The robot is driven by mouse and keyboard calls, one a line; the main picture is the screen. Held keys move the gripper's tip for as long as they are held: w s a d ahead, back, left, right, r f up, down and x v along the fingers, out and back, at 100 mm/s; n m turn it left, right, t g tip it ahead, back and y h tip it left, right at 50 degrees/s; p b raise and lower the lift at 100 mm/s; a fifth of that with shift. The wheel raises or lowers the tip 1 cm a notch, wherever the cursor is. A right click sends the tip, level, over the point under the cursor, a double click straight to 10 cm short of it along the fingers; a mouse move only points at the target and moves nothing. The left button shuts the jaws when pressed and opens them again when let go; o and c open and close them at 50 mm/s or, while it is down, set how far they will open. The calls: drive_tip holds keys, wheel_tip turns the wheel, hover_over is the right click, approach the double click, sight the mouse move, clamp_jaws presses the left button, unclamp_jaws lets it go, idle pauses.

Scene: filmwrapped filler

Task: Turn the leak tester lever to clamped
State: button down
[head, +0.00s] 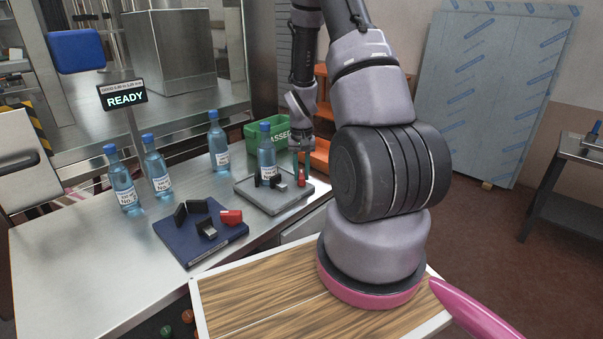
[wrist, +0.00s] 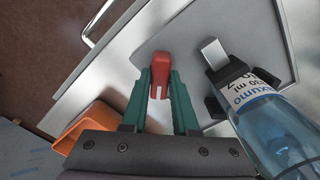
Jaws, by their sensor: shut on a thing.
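The leak tester is a grey plate (head: 246,188) on the steel bench, with a bottle (head: 266,152) standing upright in its black clamp (head: 278,183). Its red lever (head: 301,181) is at the plate's right side. My gripper (head: 303,170) reaches down to it from above. In the wrist view, the green fingers of my gripper (wrist: 160,88) are shut on the red lever (wrist: 177,63), one on each side. The bottle (wrist: 275,130) and the grey plate (wrist: 170,40) also show there.
A blue plate (head: 195,250) with black blocks and a red handle (head: 231,217) lies nearer. Several bottles (head: 124,185) stand on the bench's left. A green bin (head: 262,132) and orange shelving (head: 321,150) are behind. A sign (head: 125,98) reads READY.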

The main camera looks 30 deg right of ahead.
idle(0.4)
drive_tip(key=c, duration=0.7)
unclamp_jaws()
wheel_tip(320, 180, up, 11)
drive_tip(key=shift+f, duration=0.1)
wheel_tip(320, 180, up, 10)
drive_tip(key=f+t, duration=0.1)
drive_tip(key=t, duration=0.1)
hover_over(302, 174)
drive_tip(key=s+a, duration=0.1)
drive_tip(key=a, duration=0.2)
drive_tip(key=s+a+r+t, duration=0.2)
drive_tip(key=s+a+r, duration=0.25)
drive_tip(key=r, duration=0.55)
drive_tip(key=s+a+r+t, duration=0.1)
drive_tip(key=s+a+r, duration=0.1)
drive_tip(key=s+r, duration=0.1)
drive_tip(key=s+a+r+t+y, duration=0.1)
drive_tip(key=s+a+r, duration=0.1)
drive_tip(key=s+r, duration=0.2)
drive_tip(key=s+a+r+t+y, duration=0.1)
drive_tip(key=s+r, duration=0.2)
drive_tip(key=s, duration=0.4)
drive_tip(key=shift+s+a+r+n, duration=0.1)
drive_tip(key=shift+a+r+n, duration=0.05)
drive_tip(key=shift+a+n, duration=0.25)
